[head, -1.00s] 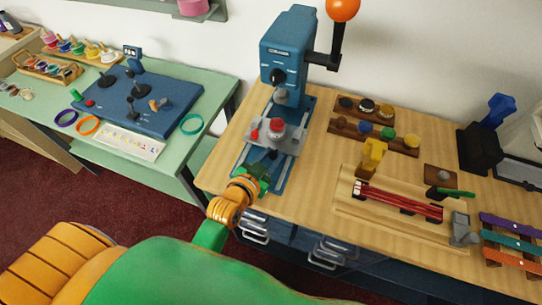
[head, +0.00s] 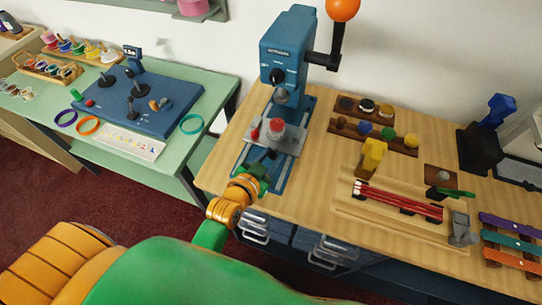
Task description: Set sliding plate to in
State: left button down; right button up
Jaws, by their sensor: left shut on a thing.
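The sliding plate (head: 290,140) is a grey plate on the rails of the blue press (head: 287,50). It carries a round red-topped piece (head: 277,127) and a small red knob at its left, and sits below the press head. My left gripper (head: 263,171), green and orange, is at the front of the plate, over the near end of the blue base. It is shut on the plate's dark front handle (head: 269,154); the fingers hide most of the grip. My right gripper is not in view.
Racks of small round pieces (head: 375,138) stand right of the press. A yellow clamp (head: 374,155) and a tray with red rods (head: 400,199) lie further right. The press lever with an orange ball (head: 343,8) rises above. A green table (head: 203,150) stands at left.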

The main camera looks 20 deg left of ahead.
aim_at(282, 140)
pick_arm(q)
jog(key=w, duration=0.3)
jog(key=shift+w, duration=0.3)
jog(key=shift+r, duration=0.1)
jog(key=c, duration=0.8)
grip_release()
jog(key=shift+o, duration=0.8)
jog(key=shift+w, duration=0.1)
